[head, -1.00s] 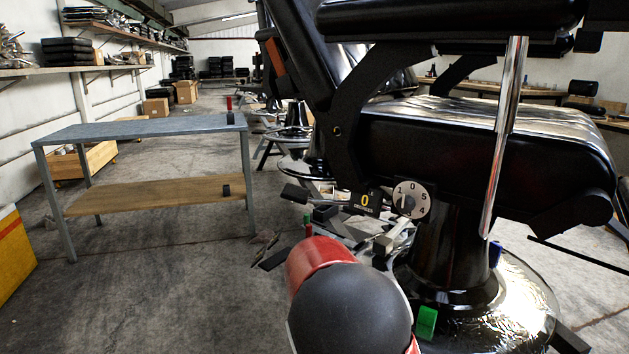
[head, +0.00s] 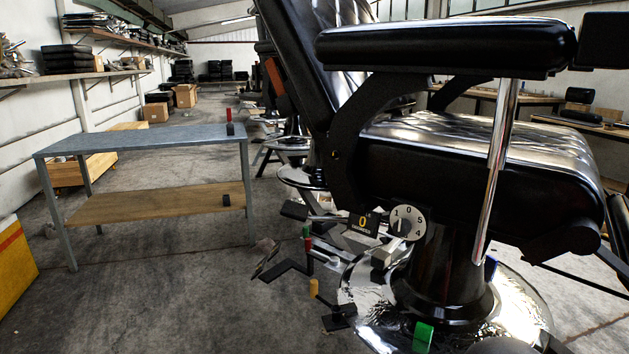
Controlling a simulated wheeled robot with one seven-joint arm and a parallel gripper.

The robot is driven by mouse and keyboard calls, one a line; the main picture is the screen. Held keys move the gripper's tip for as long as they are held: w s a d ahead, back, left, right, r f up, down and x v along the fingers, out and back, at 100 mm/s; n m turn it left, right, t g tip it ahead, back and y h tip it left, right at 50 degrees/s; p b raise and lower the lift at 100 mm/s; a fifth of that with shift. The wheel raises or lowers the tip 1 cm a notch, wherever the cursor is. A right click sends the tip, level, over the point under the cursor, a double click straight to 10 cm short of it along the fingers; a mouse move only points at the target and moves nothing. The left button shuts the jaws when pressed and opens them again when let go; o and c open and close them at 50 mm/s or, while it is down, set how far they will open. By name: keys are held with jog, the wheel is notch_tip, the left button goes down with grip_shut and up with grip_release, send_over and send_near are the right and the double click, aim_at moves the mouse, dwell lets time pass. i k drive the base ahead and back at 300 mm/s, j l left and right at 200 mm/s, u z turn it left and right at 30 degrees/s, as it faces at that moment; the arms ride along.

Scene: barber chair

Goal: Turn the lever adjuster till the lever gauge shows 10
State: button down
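A small black gauge plate (head: 362,223) on the side of the barber chair reads a yellow 0, with tiny lettering under it. Just right of it is a round pale dial (head: 407,222) with a dark pointer in its middle and the numbers 1, 0, 5 and 4 legible around it. A lever with a black grip (head: 294,210) sticks out to the left of the plate. I cannot tell for sure which part is the lever adjuster. My gripper is not in view. A dark rounded shape at the bottom edge may be part of my arm.
The black barber chair (head: 455,178) fills the right side on a shiny round base (head: 525,300). Red, yellow and green tipped parts stick out low around it. A metal table (head: 140,141) stands at left, a yellow box (head: 15,265) at the far left.

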aim_at(402, 227)
jog(key=k+l+z, duration=0.15)
jog(key=l, duration=0.3)
jog(key=k+l+z, duration=0.15)
jog(key=l, duration=0.3)
jog(key=l+z, duration=0.2)
jog(key=l, duration=0.25)
jog(key=k, duration=0.05)
